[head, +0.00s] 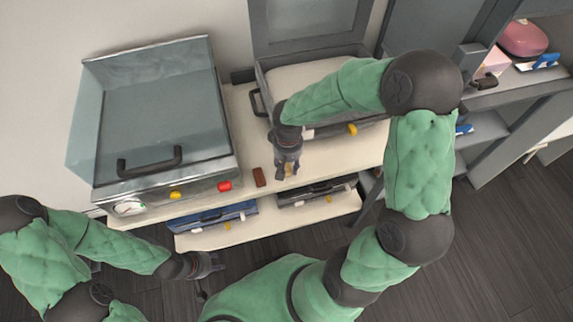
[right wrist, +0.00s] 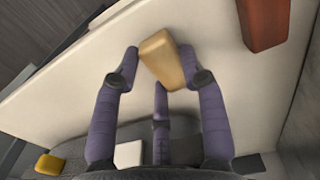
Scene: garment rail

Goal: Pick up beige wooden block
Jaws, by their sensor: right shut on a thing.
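The beige wooden block (right wrist: 162,58) is between the fingertips of my right gripper (right wrist: 160,78) in the right wrist view, tilted, over the pale tabletop. My right gripper (head: 288,172) is shut on it. In the head view it points down at the front part of the table, and the fingers hide most of the beige block (head: 291,168). I cannot tell whether the block touches the table. My left gripper (head: 218,263) is low at the left, away from the table, and its finger opening is too small to tell.
A reddish-brown block (head: 259,177) lies just left of my right gripper. A glass-lidded appliance (head: 150,120) stands at the left of the table (head: 240,118). An open-lidded appliance (head: 262,75) stands behind the gripper. Grey shelving stands at the right.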

